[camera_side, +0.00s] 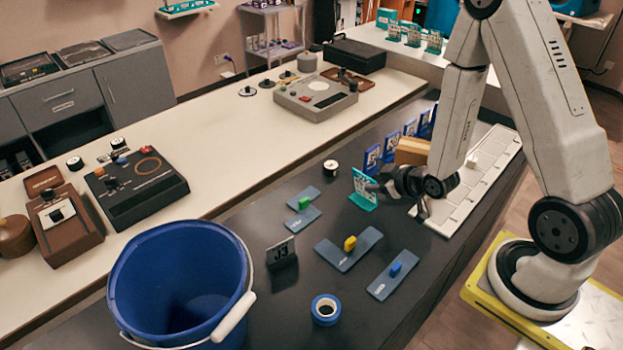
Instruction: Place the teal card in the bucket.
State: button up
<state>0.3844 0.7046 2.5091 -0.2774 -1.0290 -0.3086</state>
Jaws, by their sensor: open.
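The teal card (362,187) stands upright on the black table, with a pale printed face and a teal foot. My gripper (380,189) is just right of the card, low over the table and open. Its dark fingers are small here, and I cannot tell whether they touch the card or stand around it. The blue bucket (128,285) stands at the front left with its mouth open upward. Its white handle (233,317) hangs down at the right side. The inside I can see looks empty.
Blue cards (372,158) and a tan block (411,151) stand behind my gripper. A white tray (452,213) lies right of it. Slate plates (348,249), a dark J3 sign (281,252) and blue tape (325,309) lie between card and bucket. More teal cards (413,35) stand far back.

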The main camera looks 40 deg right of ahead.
aim_at(364, 177)
jog(key=shift+s+d+f+t+h, duration=0.15)
jog(key=shift+s+d+f+t, duration=0.1)
jog(key=shift+s+d+t, duration=0.25)
jog(key=shift+s+d+f+t+h, duration=0.15)
jog(key=shift+s+d+f+t, duration=0.15)
jog(key=shift+t, duration=0.4)
jog(key=shift+w, duration=0.1)
jog(key=shift+x, duration=1.35)
jog(key=shift+w, duration=0.1)
jog(key=shift+x, duration=2.45)
jog(key=shift+d+r, duration=0.15)
